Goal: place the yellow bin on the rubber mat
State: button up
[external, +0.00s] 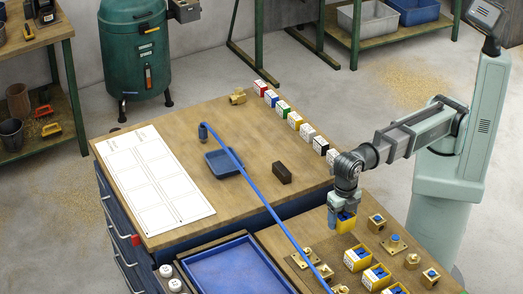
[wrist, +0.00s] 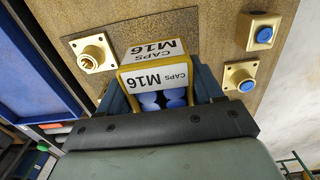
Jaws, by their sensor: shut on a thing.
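My gripper (external: 343,212) points down over the right-hand bench and is shut on a yellow bin (external: 346,222). In the wrist view the yellow bin (wrist: 153,79) sits between my fingers, with a white "CAPS M16" label and blue caps inside. I cannot tell whether its base touches the bench. Several similar yellow bins stand nearer the camera, including one (external: 357,258) just below my gripper. I cannot identify a rubber mat with certainty; a small square blue piece with a raised-looking rim (external: 223,163) lies on the left bench.
A long blue bar (external: 262,205) slants across the benches. A white gridded sheet (external: 155,185), a dark block (external: 282,174) and a row of coloured boxes (external: 283,107) occupy the left bench. Brass fittings (external: 392,243) surround my gripper. A large blue tray (external: 235,272) lies in front.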

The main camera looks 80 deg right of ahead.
aim_at(338, 245)
jog(key=shift+f, duration=4.45)
jog(key=shift+f, duration=0.1)
jog(key=o, duration=1.1)
notch_tip(338, 245, up, 12)
jog(key=shift+r, duration=0.15)
